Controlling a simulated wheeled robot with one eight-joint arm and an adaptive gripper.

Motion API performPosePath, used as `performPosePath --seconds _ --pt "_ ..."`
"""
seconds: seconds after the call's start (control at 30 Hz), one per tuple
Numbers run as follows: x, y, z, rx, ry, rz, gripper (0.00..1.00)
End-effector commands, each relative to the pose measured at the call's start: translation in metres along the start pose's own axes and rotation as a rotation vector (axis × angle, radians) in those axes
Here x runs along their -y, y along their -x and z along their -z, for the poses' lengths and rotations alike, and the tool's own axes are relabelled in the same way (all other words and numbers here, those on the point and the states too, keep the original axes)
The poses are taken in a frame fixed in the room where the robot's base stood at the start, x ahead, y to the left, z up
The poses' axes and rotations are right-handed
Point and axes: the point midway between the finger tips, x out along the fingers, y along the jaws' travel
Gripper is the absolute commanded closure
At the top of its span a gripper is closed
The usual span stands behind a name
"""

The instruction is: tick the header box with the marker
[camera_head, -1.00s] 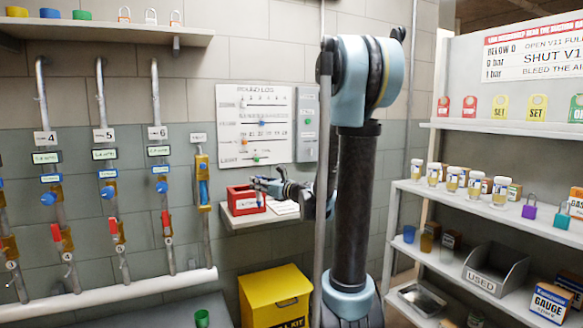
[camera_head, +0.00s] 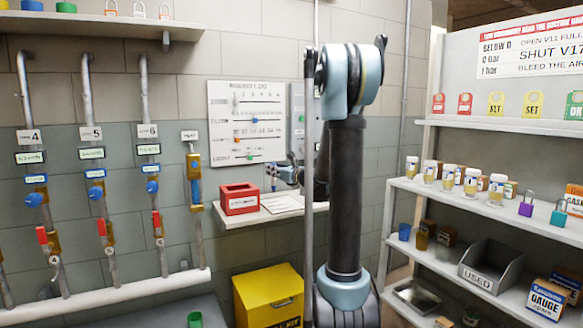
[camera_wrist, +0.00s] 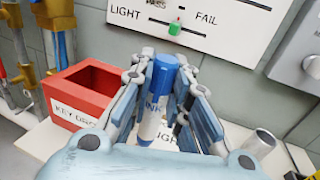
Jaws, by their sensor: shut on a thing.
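My gripper (camera_head: 274,172) is over the small wall shelf, just right of the red box. In the wrist view my gripper (camera_wrist: 163,95) is shut on a marker (camera_wrist: 155,100), with a blue upper part and a white body lettered "INK".
The red box (camera_head: 239,198) with an open top stands left on the shelf (camera_head: 262,216); it also shows in the wrist view (camera_wrist: 80,95). A white slider board (camera_head: 246,120) hangs above. A light grey cylinder (camera_wrist: 258,142) is right of the gripper. A yellow bin (camera_head: 268,295) stands below.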

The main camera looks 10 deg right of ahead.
Motion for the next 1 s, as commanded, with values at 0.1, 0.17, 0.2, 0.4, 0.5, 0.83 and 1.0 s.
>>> performPosePath --seconds 0.1,0.17,0.2,0.4,0.5,0.83,1.0 --pt "0.052 -0.011 -0.003 -0.001 0.001 0.057 0.97" --pt "0.073 -0.015 -0.004 -0.001 0.001 0.080 0.97" --pt "0.085 -0.017 -0.004 -0.001 0.002 0.093 0.97" --pt "0.120 -0.021 -0.005 -0.001 0.002 0.130 0.97" --pt "0.124 -0.022 -0.004 -0.002 0.002 0.134 0.97" --pt "0.125 -0.021 0.017 -0.002 0.002 0.135 0.97" --pt "0.125 -0.021 0.031 -0.002 0.002 0.136 0.97"
